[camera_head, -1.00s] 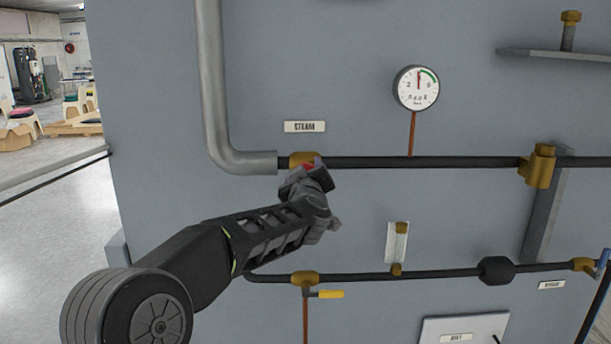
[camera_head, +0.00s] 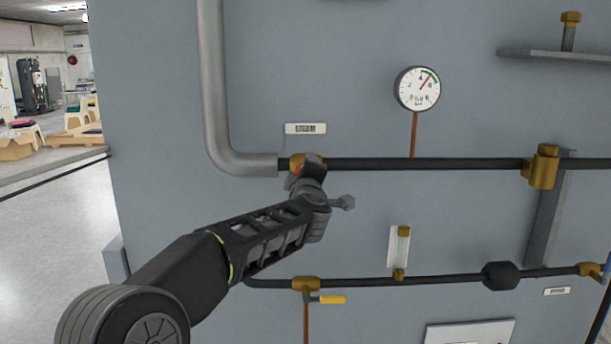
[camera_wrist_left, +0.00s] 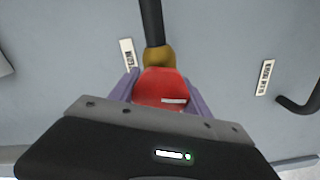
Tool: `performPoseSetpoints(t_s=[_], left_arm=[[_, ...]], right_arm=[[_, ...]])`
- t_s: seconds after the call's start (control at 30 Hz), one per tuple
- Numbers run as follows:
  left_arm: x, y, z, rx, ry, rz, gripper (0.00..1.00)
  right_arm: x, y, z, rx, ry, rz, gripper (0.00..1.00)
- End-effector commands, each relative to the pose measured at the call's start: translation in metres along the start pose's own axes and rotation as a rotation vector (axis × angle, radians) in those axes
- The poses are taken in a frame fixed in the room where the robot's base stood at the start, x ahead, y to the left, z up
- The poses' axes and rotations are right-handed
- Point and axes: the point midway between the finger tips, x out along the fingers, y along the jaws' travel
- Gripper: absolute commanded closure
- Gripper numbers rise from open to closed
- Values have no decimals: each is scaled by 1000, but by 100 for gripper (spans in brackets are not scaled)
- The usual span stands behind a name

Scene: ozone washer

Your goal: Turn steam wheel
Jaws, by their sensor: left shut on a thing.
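The red steam wheel (camera_wrist_left: 160,88) sits between the two fingers of my left gripper (camera_wrist_left: 162,92) in the left wrist view, with its brass valve body (camera_wrist_left: 160,56) just beyond. In the head view my left gripper (camera_head: 305,168) is shut on the wheel and hides most of it. The brass valve (camera_head: 298,158) is on the dark horizontal pipe below the steam label (camera_head: 305,128). The gauge (camera_head: 417,89) shows its needle pointing up and right. My right gripper is not in view.
A thick grey pipe (camera_head: 214,80) comes down left of the valve. Below run a lower pipe with a yellow-handled valve (camera_head: 330,299), a sight glass (camera_head: 399,247) and a black fitting (camera_head: 500,276). A shelf (camera_head: 560,55) juts out at upper right.

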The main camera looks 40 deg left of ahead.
Motion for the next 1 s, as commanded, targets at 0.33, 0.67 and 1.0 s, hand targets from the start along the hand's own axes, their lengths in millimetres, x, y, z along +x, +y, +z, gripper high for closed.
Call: performPoseSetpoints(t_s=[0.33,0.67,1.0], left_arm=[[0,-1,1,-6,-2,-2,85],[0,-1,0,-5,-1,-1,23],[-4,0,0,-6,0,0,23]], right_arm=[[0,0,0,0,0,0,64],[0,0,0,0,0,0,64],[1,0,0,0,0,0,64]])
